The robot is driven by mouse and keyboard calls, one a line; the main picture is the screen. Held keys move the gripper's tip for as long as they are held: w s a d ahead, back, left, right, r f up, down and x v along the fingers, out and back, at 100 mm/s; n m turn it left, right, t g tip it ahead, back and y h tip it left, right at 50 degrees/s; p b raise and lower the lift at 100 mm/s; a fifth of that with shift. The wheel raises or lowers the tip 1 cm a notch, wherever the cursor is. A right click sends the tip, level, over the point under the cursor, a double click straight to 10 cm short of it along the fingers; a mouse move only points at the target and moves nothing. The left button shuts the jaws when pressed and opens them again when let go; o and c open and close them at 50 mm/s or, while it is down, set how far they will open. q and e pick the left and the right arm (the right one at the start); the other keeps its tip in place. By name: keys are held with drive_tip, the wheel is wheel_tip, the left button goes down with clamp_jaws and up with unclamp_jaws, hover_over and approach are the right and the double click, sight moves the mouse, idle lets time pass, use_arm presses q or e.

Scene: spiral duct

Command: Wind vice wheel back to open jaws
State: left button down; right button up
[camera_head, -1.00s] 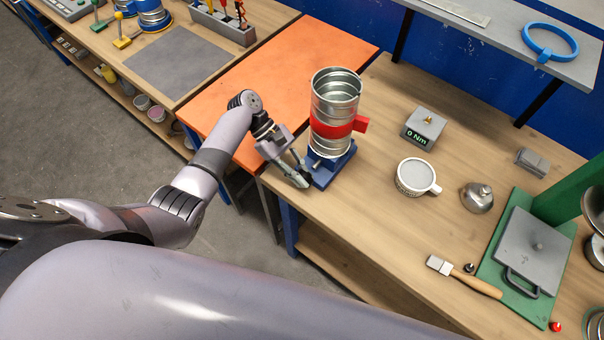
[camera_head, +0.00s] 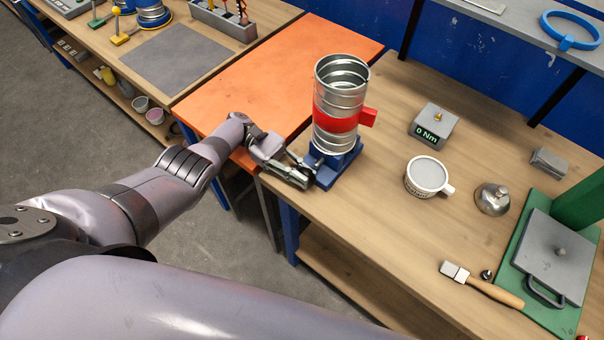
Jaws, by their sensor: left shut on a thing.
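The blue vice (camera_head: 341,168) stands at the near left corner of the wooden bench. A ribbed silver spiral duct (camera_head: 340,82) stands upright in it, with a red band (camera_head: 336,119) around its middle. My left gripper (camera_head: 308,176) is at the vice's left front side, shut on the vice wheel. The wheel is mostly hidden by the fingers, and its turn cannot be read. The jaw gap is hidden behind the duct's lower end. My right gripper is not in view.
An orange table (camera_head: 285,75) adjoins the bench at the left. To the right are a 0 Nm gauge box (camera_head: 435,122), a white mug (camera_head: 427,175), a metal bell-shaped piece (camera_head: 493,198), a brush (camera_head: 482,284) and a green board (camera_head: 518,262). The wood between them is clear.

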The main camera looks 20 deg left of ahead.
sight(302, 169)
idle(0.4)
use_arm(q)
drive_tip(key=c, duration=1.6)
unclamp_jaws()
drive_tip(key=shift+o, duration=0.2)
drive_tip(key=shift+r, duration=1.25)
wheel_tip(302, 169, up, 7)
drive_tip(key=shift+r, duration=0.2)
